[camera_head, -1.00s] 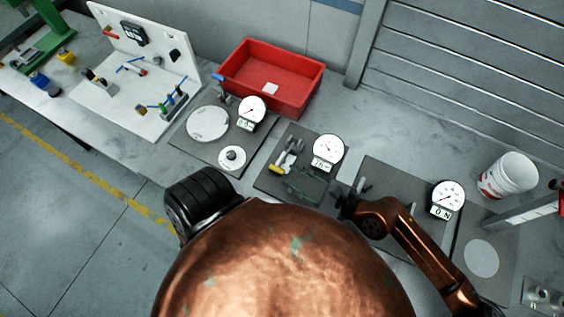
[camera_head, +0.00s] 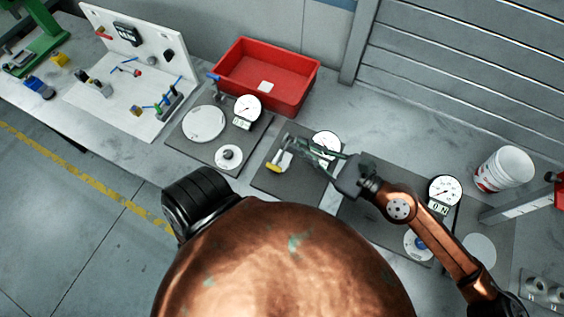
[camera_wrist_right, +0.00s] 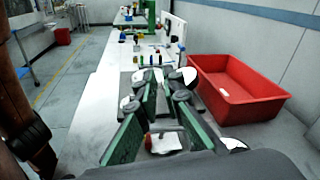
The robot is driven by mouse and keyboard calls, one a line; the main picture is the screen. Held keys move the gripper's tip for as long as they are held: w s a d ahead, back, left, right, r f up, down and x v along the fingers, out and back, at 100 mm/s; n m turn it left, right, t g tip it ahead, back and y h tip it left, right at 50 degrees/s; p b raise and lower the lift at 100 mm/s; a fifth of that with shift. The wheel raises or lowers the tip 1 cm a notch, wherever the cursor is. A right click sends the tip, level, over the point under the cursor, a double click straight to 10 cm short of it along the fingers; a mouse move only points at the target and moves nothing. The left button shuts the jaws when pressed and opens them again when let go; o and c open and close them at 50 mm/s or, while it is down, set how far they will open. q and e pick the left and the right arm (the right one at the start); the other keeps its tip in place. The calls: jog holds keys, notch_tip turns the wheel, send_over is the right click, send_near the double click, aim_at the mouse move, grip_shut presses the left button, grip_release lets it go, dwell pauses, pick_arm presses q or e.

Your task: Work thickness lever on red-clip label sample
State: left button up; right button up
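The middle gauge station has a grey base (camera_head: 262,180), a round white dial (camera_head: 324,139) and a yellow-handled lever (camera_head: 274,167). My right gripper (camera_head: 292,142) reaches over this station from the right and partly covers the dial. In the right wrist view its green fingers (camera_wrist_right: 150,95) stand apart. A white patch (camera_wrist_right: 166,143) with a small red part (camera_wrist_right: 148,139) shows between them; I cannot tell whether it is the red-clip label sample. A white piece (camera_head: 265,87) lies in the red bin, with no clip discernible. My left gripper is not in view.
The red bin (camera_head: 240,65) stands behind the stations. A left gauge station with a white disc (camera_head: 204,124) and a right one with a dial (camera_head: 444,190) flank the middle. A white bucket (camera_head: 504,169) stands at right. A white tool board (camera_head: 160,50) stands at left.

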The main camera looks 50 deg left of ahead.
jog(key=w+a+r+m+y, duration=0.1)
jog(key=r, duration=0.3)
jog(key=w+a+r+m, duration=0.1)
jog(key=w+r, duration=0.1)
jog(key=r, duration=0.1)
jog(key=w+a+r+m+t+y, duration=0.1)
jog(key=a+r, duration=0.1)
jog(key=r, duration=0.2)
jog(key=shift+w+r+m+y, duration=0.2)
jog(key=shift+r+m+y, duration=0.1)
jog(key=shift+r, duration=0.05)
grip_shut()
jog(key=w+a+r+m+t+h, duration=0.2)
jog(key=w+a+r+m+t, duration=0.6)
jog(key=w+a+r+m, duration=0.45)
jog(key=m+g+h+b, duration=0.1)
jog(key=m+g+h, duration=0.3)
jog(key=h, duration=1.3)
send_near(274, 167)
jog(key=shift+n+g, duration=0.35)
jog(key=shift+g, duration=0.15)
jog(key=f, duration=0.2)
jog(key=f+b, duration=0.1)
jog(key=f, duration=0.1)
jog(key=w+f, duration=0.1)
jog(key=f, duration=0.1)
jog(key=shift+a+f+b, duration=0.15)
jog(key=shift+f+b, duration=0.15)
jog(key=shift+f, duration=0.1)
